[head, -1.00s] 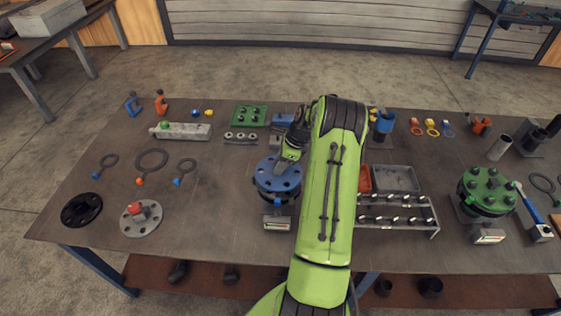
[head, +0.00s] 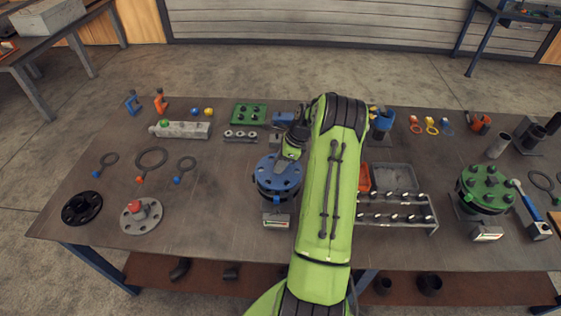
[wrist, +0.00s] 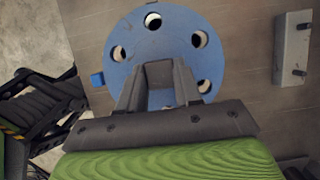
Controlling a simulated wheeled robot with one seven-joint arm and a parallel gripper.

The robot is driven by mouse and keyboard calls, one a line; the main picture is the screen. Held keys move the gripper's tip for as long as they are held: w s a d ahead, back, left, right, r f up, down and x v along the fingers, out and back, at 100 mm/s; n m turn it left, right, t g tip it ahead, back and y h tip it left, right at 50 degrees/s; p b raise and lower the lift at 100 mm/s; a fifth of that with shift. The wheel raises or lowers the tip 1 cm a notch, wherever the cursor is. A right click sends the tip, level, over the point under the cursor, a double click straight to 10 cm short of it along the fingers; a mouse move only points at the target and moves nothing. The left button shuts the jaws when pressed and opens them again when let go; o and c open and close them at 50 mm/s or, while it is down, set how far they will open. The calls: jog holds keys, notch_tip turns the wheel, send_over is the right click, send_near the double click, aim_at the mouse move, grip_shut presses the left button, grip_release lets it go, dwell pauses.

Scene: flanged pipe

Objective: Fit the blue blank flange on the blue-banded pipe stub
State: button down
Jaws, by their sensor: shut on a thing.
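The blue blank flange (head: 279,172) is a round disc with a ring of bolt holes. My gripper (head: 291,152) is above it, and in the wrist view my gripper (wrist: 160,85) has its fingers shut on the flange's middle. The blue flange (wrist: 178,42) fills the upper middle of that view. In the head view the flange is over a dark flanged stub on a stand (head: 277,220). The flange hides most of the stub, and I cannot tell whether they touch. A small blue tab (wrist: 97,79) shows beside the disc.
A green flange with studs (head: 489,188) stands on the right. A rack of bolts (head: 396,207) and a grey tray (head: 396,178) are right of my arm. A black ring (head: 82,208) and a grey flange with a red knob (head: 141,216) lie at the left front.

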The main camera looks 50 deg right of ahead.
jog(key=shift+f+b, duration=0.3)
jog(key=shift+f, duration=0.3)
jog(key=shift+f, duration=0.45)
dwell(0.5)
jog(key=c, duration=0.7)
grip_release()
jog(key=w+a+r+p+v, duration=0.1)
jog(key=p+v, duration=0.3)
jog(key=v, duration=2)
jog(key=shift+w+a+r, duration=0.2)
jog(key=shift+w+a, duration=0.3)
jog(key=shift+w, duration=0.1)
